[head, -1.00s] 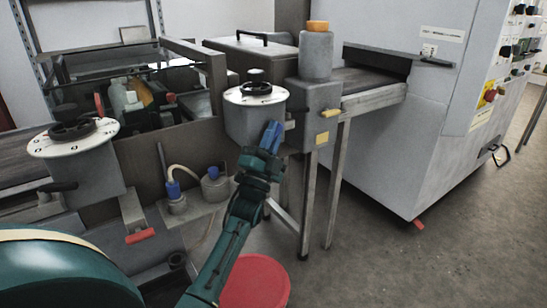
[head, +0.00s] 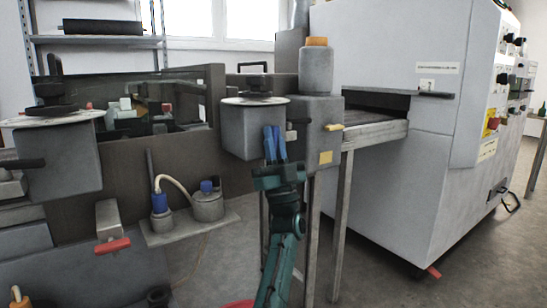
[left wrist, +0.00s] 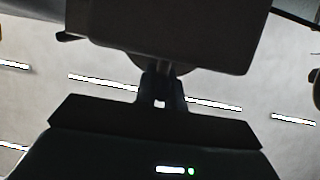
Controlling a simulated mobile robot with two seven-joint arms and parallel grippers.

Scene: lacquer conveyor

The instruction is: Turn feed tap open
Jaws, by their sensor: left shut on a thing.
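My left gripper (head: 275,145), with blue fingers on a teal arm, points upward in front of the grey box (head: 240,134) with a round white top. A short dark lever end (head: 291,136) shows just right of the fingertips and is probably part of the feed tap; the fingers hide the rest. The fingers look close together, shut on what seems to be this lever. In the left wrist view, the fingers (left wrist: 161,88) reach up to a rounded part below the large dark box (left wrist: 175,30); the grip itself is unclear. My right gripper is out of view.
A similar box (head: 65,165) with a dark lever (head: 22,163) stands at left. A shelf with two blue-topped pots (head: 207,203) and a red-handled part (head: 112,246) are lower left. A metal table leg (head: 341,225) stands close right of my arm. Open floor lies at right.

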